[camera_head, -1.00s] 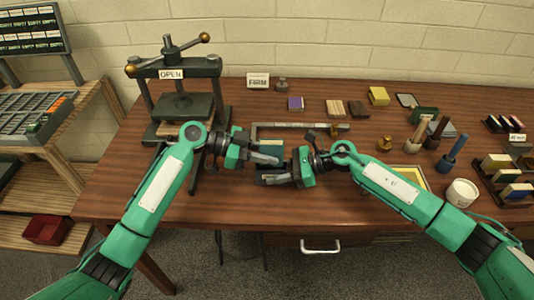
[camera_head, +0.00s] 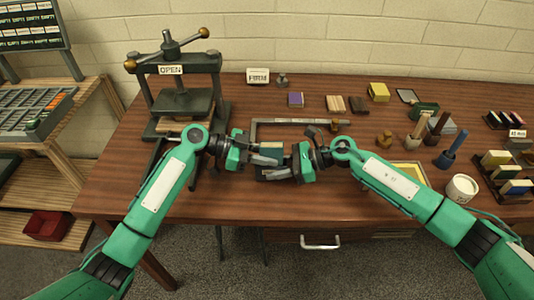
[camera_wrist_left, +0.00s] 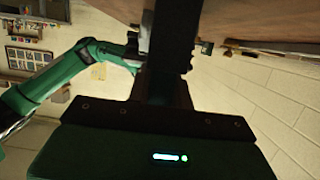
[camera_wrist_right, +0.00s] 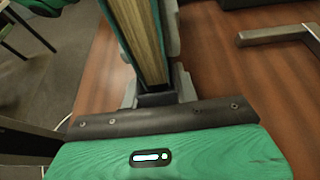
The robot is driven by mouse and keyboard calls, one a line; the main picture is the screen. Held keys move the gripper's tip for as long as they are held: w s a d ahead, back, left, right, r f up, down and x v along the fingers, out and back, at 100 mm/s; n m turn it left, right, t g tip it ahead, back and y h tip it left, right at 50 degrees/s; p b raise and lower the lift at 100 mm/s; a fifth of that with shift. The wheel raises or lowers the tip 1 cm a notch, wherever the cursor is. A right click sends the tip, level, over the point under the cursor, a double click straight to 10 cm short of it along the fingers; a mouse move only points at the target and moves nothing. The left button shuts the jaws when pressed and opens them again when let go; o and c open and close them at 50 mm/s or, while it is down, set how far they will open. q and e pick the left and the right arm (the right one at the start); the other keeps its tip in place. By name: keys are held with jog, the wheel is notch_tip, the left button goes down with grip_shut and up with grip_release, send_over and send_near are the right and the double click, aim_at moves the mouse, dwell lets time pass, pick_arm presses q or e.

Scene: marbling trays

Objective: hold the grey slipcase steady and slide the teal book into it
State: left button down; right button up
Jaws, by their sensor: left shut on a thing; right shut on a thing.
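The grey slipcase (camera_wrist_left: 173,45) shows as a dark upright slab in the jaws of my left gripper (camera_wrist_left: 172,85). My right gripper (camera_wrist_right: 158,85) is shut on the teal book (camera_wrist_right: 138,38); its cream page block shows between thin dark teal covers. In the head view the left gripper (camera_head: 250,155) and right gripper (camera_head: 290,165) face each other closely above the table, with the book (camera_head: 271,149) between them. The fingers cover much of both things, so I cannot tell whether the book's edge is inside the slipcase.
A flat grey metal frame (camera_head: 290,122) lies just behind the grippers. A press (camera_head: 180,100) marked OPEN stands at left. Small blocks, brushes (camera_head: 446,155) and a white pot (camera_head: 462,188) stand at right. The table's front edge is near, with bare wood before the grippers.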

pick_arm(q)
jog(key=shift+f, duration=0.2)
jog(key=c, duration=1.2)
grip_release()
jog(key=shift+o, duration=0.2)
jog(key=v, duration=1.2)
pick_arm(e)
jog(key=o, duration=1.1)
jog(key=shift+o, duration=0.2)
